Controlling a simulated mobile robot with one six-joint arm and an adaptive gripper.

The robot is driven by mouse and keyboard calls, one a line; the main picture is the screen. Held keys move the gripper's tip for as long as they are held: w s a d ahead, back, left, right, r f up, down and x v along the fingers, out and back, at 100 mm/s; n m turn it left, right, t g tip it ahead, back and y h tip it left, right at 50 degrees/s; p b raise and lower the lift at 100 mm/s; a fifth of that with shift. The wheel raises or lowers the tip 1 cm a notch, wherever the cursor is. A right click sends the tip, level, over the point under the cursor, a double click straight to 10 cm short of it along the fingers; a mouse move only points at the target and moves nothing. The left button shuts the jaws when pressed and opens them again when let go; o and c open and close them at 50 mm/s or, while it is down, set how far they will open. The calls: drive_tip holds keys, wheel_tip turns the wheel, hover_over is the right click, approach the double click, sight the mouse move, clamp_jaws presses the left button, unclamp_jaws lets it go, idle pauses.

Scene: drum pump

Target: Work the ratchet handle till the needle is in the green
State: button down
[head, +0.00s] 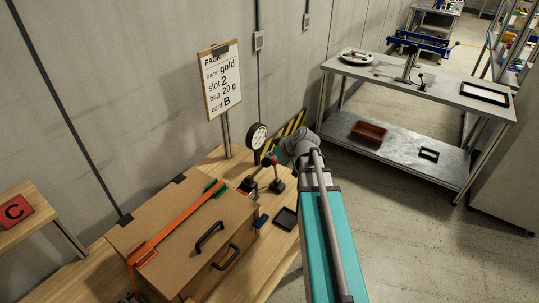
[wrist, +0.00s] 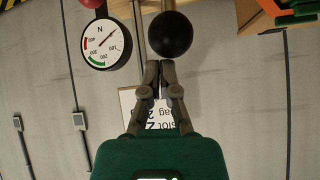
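The gauge (wrist: 106,44) has a round white dial with a red band at left and a green band at lower left. Its needle points to the upper right, outside the green; the gauge also shows in the head view (head: 257,136). A black ball knob (wrist: 170,35) is just beyond my fingertips; whether they touch it I cannot tell.
A cardboard-brown box (head: 165,225) with black handles and an orange strap (head: 180,223) stands left of the gauge on a wooden bench. A sign (head: 220,80) stands behind. A small black tray (head: 285,219) lies in front. A metal table (head: 440,90) is at right.

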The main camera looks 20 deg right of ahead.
drive_tip(key=s+d+r+p, duration=0.2)
drive_tip(key=s+d+r, duration=0.1)
drive_tip(key=s, duration=0.4)
drive_tip(key=shift+s+d+r+p, duration=0.15)
drive_tip(key=shift+d+r+p, duration=0.05)
drive_tip(key=shift+d+p, duration=0.2)
drive_tip(key=s+a+f+m+g+h, duration=0.1)
drive_tip(key=s+a+f+g, duration=0.1)
drive_tip(key=a, duration=0.4)
drive_tip(key=s+a+f+m+g+h, duration=0.1)
drive_tip(key=s+a+f+g, duration=0.1)
drive_tip(key=a, duration=0.4)
drive_tip(key=s+a+f+m+g+h, duration=0.1)
drive_tip(key=s+a+f+g, duration=0.1)
drive_tip(key=s+a+g, duration=0.2)
drive_tip(key=shift+a+h, duration=0.3)
drive_tip(key=shift+a, duration=1.1)
drive_tip(key=shift+s+a+m+h, duration=0.3)
drive_tip(key=shift+s+a+m, duration=0.05)
drive_tip(key=shift+s+m, duration=0.05)
